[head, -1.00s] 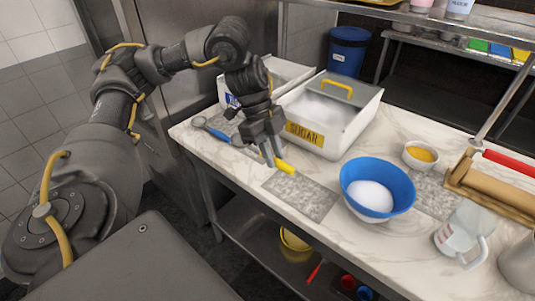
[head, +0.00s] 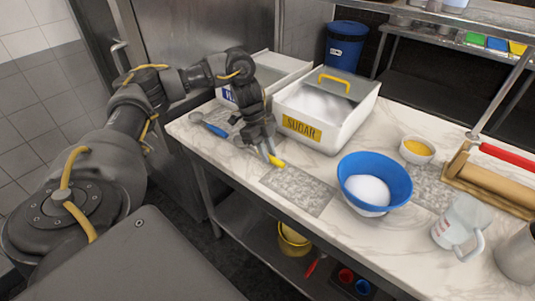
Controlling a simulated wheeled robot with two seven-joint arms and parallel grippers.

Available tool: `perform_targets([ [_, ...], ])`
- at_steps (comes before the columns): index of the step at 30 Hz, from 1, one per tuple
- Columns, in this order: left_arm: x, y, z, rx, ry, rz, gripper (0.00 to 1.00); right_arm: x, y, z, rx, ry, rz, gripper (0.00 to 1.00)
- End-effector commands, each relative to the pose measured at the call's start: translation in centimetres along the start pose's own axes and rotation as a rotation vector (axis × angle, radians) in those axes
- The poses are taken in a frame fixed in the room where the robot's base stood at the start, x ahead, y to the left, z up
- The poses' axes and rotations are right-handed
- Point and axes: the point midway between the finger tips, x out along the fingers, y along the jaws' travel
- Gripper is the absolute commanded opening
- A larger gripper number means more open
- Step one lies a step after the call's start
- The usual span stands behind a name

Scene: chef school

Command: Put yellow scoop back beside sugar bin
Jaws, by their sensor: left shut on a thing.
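The sugar bin (head: 325,122) is a white box with a yellow SUGAR label and a lid with a yellow handle, standing on the marble counter with white sugar inside. My left gripper (head: 268,155) is in front of the bin's left front corner, low over the counter. It is shut on the yellow scoop (head: 277,162), of which only a short yellow part shows past the fingers. The rest of the scoop is hidden by the gripper, and I cannot tell whether it touches the counter. My right gripper is not in view.
A blue-handled scoop (head: 214,128) lies left of my gripper, by a second white bin (head: 280,68). A grey speckled mat (head: 298,190) lies bare in front. A blue bowl of white powder (head: 374,165), a small yellow-filled bowl (head: 417,150) and a clear measuring jug (head: 461,224) stand to the right.

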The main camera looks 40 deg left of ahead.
Motion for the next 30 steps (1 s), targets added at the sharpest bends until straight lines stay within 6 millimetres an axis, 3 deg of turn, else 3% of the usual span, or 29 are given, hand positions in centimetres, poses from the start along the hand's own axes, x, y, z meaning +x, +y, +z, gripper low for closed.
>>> perform_targets([
  [14,0.92,0.00,0.38,-0.001,0.000,-0.001,0.00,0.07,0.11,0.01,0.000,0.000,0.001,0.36],
  [15,0.89,-0.01,0.37,-0.001,0.000,-0.001,0.25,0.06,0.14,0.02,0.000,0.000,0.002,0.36],
  [19,0.88,-0.01,0.36,-0.001,0.000,-0.001,0.42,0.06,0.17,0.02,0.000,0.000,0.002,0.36],
  [30,0.36,-0.02,0.23,0.000,0.000,-0.002,0.43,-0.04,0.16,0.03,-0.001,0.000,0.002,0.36],
])
